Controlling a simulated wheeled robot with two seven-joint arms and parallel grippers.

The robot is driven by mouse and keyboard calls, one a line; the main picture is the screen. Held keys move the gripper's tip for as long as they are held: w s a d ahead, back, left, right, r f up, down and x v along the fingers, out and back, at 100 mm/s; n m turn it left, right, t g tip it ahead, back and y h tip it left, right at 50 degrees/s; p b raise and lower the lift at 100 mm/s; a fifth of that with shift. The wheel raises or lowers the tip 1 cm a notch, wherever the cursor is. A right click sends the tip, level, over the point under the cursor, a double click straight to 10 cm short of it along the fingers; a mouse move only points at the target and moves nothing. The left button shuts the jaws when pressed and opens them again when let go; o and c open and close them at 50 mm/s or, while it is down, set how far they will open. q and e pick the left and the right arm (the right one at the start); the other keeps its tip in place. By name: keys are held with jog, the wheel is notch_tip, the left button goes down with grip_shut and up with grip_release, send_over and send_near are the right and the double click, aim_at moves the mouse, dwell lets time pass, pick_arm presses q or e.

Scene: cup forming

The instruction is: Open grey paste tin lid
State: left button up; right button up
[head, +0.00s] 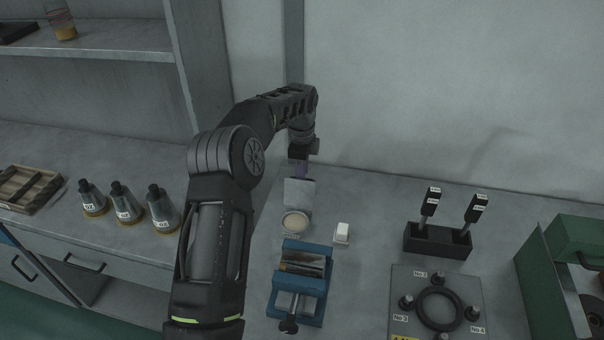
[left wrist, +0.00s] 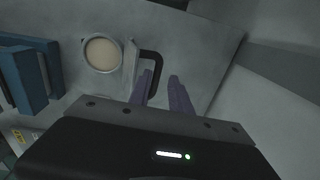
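The grey paste tin (head: 296,223) stands on the bench behind the blue vise, its round mouth showing pale cream paste. It also shows in the left wrist view (left wrist: 101,54). Its grey lid (head: 299,193) is raised, standing up at the tin's far side. In the left wrist view the lid (left wrist: 130,67) is seen nearly edge-on, with a black handle (left wrist: 153,70) on its outer side. My left gripper (head: 301,170) is just beyond the lid. In the left wrist view its purple fingers (left wrist: 163,88) are apart, close to the handle; I see nothing gripped between them. My right gripper is out of view.
A blue vise (head: 300,283) stands in front of the tin, and a small white block (head: 342,232) lies to its right. Several labelled bottles (head: 122,203) stand left of my arm. A black tool holder (head: 438,241) and a grey plate with a ring (head: 393,325) are at right.

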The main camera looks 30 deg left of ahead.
pick_arm(q)
jog(key=shift+o, duration=0.6)
jog(key=shift+f, duration=0.15)
jog(key=shift+s, duration=0.1)
jog(key=r, duration=0.4)
jog(key=r+b, duration=0.1)
jog(key=r, duration=0.3)
jog(key=shift+s+d, duration=0.15)
jog(key=shift+s, duration=0.05)
jog(key=shift+c, duration=0.5)
